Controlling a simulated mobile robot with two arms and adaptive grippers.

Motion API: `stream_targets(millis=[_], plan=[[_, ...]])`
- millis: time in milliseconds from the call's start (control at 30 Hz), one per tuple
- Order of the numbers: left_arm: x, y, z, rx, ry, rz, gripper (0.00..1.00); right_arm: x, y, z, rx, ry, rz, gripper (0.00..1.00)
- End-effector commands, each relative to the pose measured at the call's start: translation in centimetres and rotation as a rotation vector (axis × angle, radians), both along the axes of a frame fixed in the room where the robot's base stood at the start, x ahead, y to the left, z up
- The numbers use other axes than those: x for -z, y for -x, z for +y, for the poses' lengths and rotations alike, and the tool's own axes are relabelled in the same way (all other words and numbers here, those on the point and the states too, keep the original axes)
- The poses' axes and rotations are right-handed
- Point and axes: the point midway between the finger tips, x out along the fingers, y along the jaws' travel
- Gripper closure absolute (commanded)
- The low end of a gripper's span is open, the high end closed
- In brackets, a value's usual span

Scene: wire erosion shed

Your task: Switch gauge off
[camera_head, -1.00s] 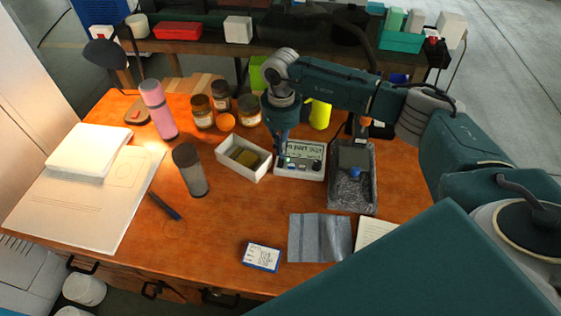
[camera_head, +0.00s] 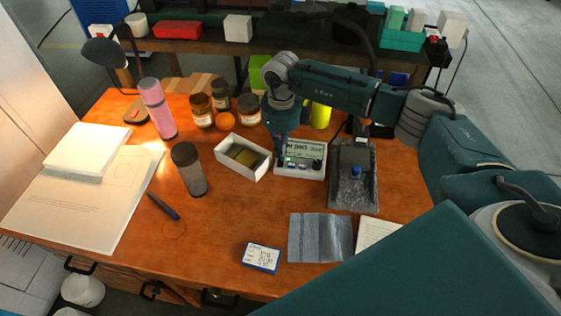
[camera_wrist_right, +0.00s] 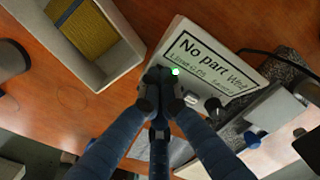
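The gauge is a small white box (camera_head: 315,152) with a display and a row of controls, at the back middle of the orange table. In the right wrist view its panel (camera_wrist_right: 222,68) reads "No part", and a green light glows on it. My right gripper (camera_head: 281,160) points down at the left part of the panel. In the wrist view its dark fingertips (camera_wrist_right: 160,88) are together beside the green light, with nothing held between them. They hide part of the controls; I cannot tell whether they touch. My left gripper is out of view.
A granite stand with a blue knob (camera_head: 355,171) stands right of the gauge. A white open box (camera_head: 232,165) stands close on its left. Jars (camera_head: 202,111), an orange ball and a pink bottle (camera_head: 158,108) stand further left.

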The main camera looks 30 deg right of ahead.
Motion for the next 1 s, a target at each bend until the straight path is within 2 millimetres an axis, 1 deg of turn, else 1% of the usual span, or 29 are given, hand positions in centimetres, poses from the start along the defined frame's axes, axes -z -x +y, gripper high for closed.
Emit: stream_targets(millis=[400,533,667,1000], plan=[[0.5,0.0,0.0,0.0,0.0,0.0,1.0,0.7,0.0,0.0,0.0,0.0,0.001,1.0],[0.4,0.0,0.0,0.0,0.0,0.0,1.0,0.5,0.0,0.0,0.0,0.0,0.001,1.0],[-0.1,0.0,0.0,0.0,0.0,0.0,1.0,-0.2,0.0,0.0,0.0,0.0,0.0,1.0],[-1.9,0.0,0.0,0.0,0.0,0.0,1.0,-2.9,0.0,0.0,0.001,0.0,0.001,1.0]])
